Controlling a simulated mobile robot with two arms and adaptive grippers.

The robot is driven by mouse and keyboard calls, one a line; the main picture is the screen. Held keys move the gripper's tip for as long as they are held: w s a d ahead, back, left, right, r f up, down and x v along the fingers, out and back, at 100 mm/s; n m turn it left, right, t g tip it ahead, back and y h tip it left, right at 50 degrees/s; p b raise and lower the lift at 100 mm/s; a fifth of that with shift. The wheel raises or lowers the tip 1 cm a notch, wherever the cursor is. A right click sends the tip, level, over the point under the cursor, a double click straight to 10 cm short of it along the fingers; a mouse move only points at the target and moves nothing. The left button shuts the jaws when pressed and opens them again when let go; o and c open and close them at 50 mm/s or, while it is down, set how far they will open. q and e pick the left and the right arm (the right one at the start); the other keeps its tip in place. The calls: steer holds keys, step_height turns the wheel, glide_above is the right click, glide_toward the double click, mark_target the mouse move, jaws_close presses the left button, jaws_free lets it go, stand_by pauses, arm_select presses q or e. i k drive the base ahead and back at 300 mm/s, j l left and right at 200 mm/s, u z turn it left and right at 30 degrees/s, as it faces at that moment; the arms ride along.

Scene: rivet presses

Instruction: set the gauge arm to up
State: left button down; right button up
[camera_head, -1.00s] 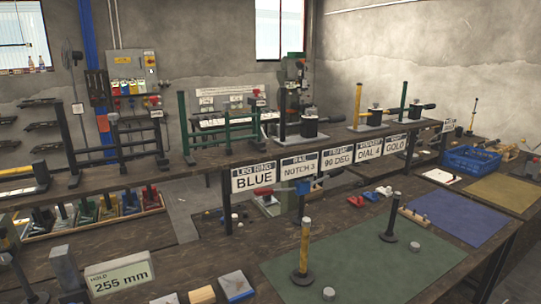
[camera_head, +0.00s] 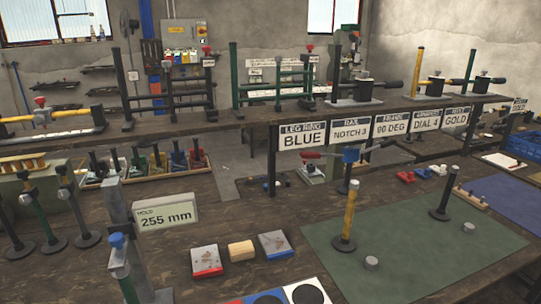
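A grey upright gauge post (camera_head: 122,215) stands on the near bench at the left. Beside it is a pale display (camera_head: 166,216) reading "HOLD 255 mm". A short upright part with a blue knob (camera_head: 117,241) stands in front of the post; I cannot tell whether it is the gauge arm. No part is clearly marked as the gauge arm, so its position cannot be told. Neither of my grippers is in view.
Several dark-based posts (camera_head: 77,205) stand left of the gauge. Two blocks with grey tops and a wooden block (camera_head: 241,250) lie to its right. A green mat (camera_head: 420,250) carries a yellow post (camera_head: 349,213) and a black post. A raised shelf (camera_head: 230,118) with sign cards crosses behind.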

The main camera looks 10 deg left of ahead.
mark_target(121, 234)
steer(key=j+u, duration=0.3)
steer(key=u, duration=0.2)
steer(key=k+j+u, duration=0.1)
steer(key=j+u, duration=0.2)
steer(key=u, duration=0.15)
steer(key=j+z, duration=0.15)
steer(key=z, duration=0.2)
steer(key=k+j+z, duration=0.1)
steer(key=z, duration=0.25)
steer(key=k+j+z, duration=0.1)
steer(key=z, duration=0.25)
